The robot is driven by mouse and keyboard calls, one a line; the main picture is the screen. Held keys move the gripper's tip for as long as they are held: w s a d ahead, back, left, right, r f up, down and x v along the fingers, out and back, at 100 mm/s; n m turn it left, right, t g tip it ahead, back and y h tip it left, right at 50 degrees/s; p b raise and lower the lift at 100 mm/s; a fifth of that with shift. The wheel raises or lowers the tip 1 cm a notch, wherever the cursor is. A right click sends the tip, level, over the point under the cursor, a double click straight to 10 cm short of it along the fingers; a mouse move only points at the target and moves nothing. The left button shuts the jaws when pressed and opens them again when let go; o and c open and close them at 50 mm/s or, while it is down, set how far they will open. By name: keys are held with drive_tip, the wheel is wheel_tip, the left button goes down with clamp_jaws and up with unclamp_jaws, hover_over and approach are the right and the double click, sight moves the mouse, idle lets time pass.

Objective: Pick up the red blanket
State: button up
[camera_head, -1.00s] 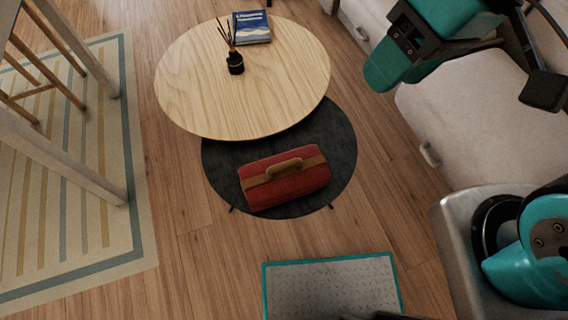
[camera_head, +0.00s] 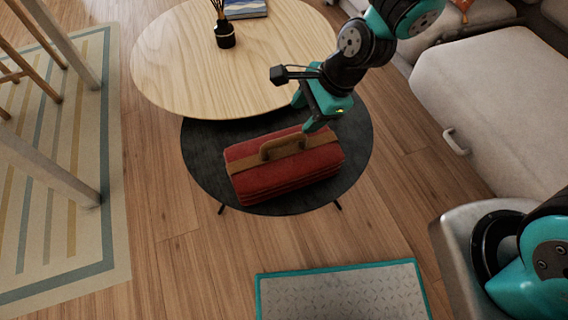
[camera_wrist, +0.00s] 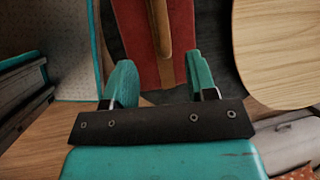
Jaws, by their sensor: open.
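The red blanket (camera_head: 262,182) is folded into a bundle with a tan strap around it and a brown handle (camera_head: 283,146) on top. It lies on the low round black table (camera_head: 207,165). My gripper (camera_head: 311,112) is above the bundle's far right part, fingers pointing down toward it. In the wrist view the two teal fingers (camera_wrist: 161,82) are apart with nothing between them. The red blanket (camera_wrist: 135,42) and its handle (camera_wrist: 159,27) show beyond the fingertips. The exact gap to the handle is hard to tell.
A higher round wooden table (camera_head: 185,75) overlaps the black one at the back, bearing a black reed diffuser (camera_head: 225,35) and a blue book (camera_head: 245,8). A beige sofa (camera_head: 495,95) stands at right. A wooden chair (camera_head: 55,165) and striped rug (camera_head: 85,240) are at left.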

sight(284, 139)
drive_tip(key=b+x, duration=0.3)
drive_tip(key=x, duration=0.9)
drive_tip(key=shift+d+f+b, duration=0.1)
drive_tip(key=shift+f+b, duration=0.1)
drive_tip(key=shift+b, duration=0.2)
drive_tip(key=shift+w, duration=0.1)
clamp_jaws()
drive_tip(key=shift+r, duration=0.1)
idle(0.5)
